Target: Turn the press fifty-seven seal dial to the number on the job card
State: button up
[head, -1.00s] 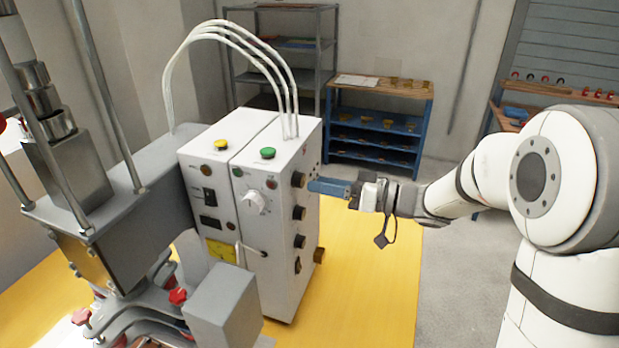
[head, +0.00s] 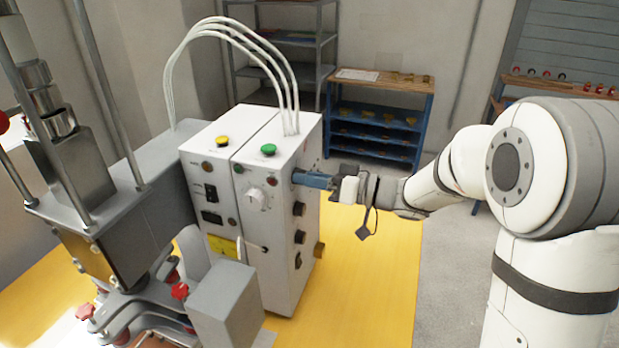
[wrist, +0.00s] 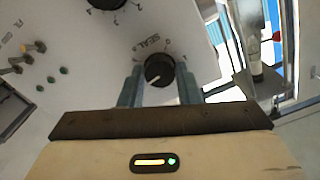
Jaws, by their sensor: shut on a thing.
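The seal dial (wrist: 158,69) is a black round knob with a white pointer line, on the white side face of the control box (head: 285,255). The printed word SEAL and small scale marks show beside it in the wrist view; the numbers are too small to read surely. My gripper (head: 300,178) is shut on the dial, with one blue-grey finger on each side of it, as the wrist view (wrist: 160,82) shows. In the head view the fingers hide the dial. I cannot make out a readable job card number.
Several other black knobs sit below on the same side face, one at the middle (head: 299,209). The grey press (head: 130,220) stands left. A blue shelf unit (head: 375,120) stands behind.

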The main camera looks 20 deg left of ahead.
jog(key=shift+c, duration=1.1)
jog(key=shift+f+b, duration=0.1)
jog(key=shift+b, duration=0.2)
jog(key=shift+n+b, duration=5.2)
jog(key=shift+b, duration=0.1)
jog(key=o, duration=1)
jog(key=shift+c, duration=0.2)
